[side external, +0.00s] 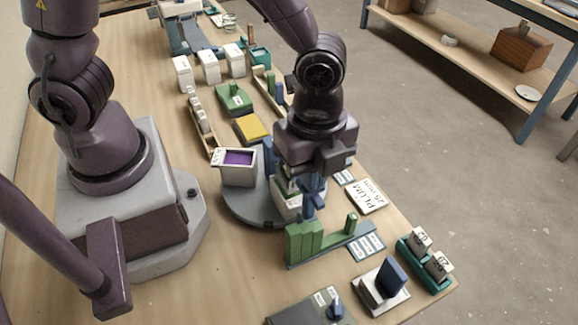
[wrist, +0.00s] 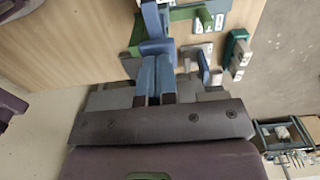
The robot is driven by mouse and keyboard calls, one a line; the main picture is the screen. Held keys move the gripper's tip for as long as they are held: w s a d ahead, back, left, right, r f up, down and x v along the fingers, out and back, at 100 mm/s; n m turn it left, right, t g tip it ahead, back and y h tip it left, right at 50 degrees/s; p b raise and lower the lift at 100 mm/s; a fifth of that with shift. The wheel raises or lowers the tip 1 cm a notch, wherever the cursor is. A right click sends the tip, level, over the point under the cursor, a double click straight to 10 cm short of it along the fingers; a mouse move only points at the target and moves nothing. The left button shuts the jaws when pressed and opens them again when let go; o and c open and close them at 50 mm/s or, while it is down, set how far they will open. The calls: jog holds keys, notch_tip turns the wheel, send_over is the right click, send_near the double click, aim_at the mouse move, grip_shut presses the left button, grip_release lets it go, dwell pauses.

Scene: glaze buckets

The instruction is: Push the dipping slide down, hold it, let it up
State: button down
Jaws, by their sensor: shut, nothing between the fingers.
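My gripper (side external: 313,186) points down over the grey round stand (side external: 238,206), with its fingers together and nothing between them. In the wrist view its fingers (wrist: 156,78) lie side by side, right against or just above blue parts (wrist: 154,22) that look like the dipping slide. I cannot tell whether they touch. A blue upright (side external: 268,155) stands behind my gripper in the side view, and the rest of the slide is mostly hidden. A pale bucket with purple glaze (side external: 238,158) stands on the stand. Another pale bucket (side external: 287,208) is partly hidden under my gripper.
A green stepped block (side external: 303,242) with a long base stands in front. A white plate with a blue block (side external: 385,288) and a teal rack (side external: 424,262) are at the right. White containers (side external: 209,67), a green block (side external: 234,98) and a yellow block (side external: 251,128) stand behind.

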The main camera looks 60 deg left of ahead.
jog(key=shift+r, duration=2.5)
